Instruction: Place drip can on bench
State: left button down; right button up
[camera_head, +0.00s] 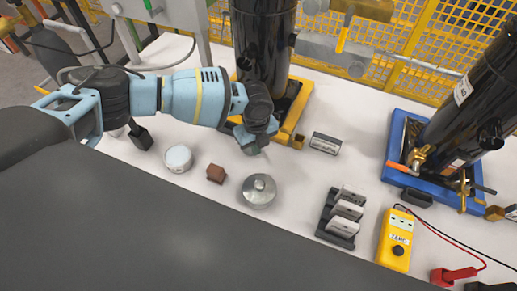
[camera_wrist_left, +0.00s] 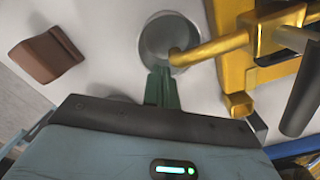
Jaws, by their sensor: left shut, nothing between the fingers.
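The drip can looks to be the round grey open can (camera_wrist_left: 168,38) at the top of the left wrist view, on the white bench (camera_wrist_left: 110,30). A yellow pipe end reaches over its opening. I cannot make it out in the head view, where my gripper and wrist cover that area. My left gripper (camera_wrist_left: 162,72) is shut and empty, its green fingertips overlapping the can's near rim; I cannot tell if they touch. In the head view the left gripper (camera_head: 252,149) is low over the bench (camera_head: 300,185), beside the yellow base (camera_head: 291,125). My right gripper is out of view.
Near the gripper are a silver lidded round container (camera_head: 259,190), a brown block (camera_head: 216,173) and a white round tub (camera_head: 178,158). A black rack (camera_head: 325,222), a yellow meter (camera_head: 396,240) and a blue base (camera_head: 398,160) stand right. Black cylinders (camera_head: 262,45) rise behind.

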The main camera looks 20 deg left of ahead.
pick_arm(q)
notch_tip(320, 180, up, 8)
jog(key=shift+p, duration=0.3)
jog(key=shift+f, duration=0.1)
dwell(0.5)
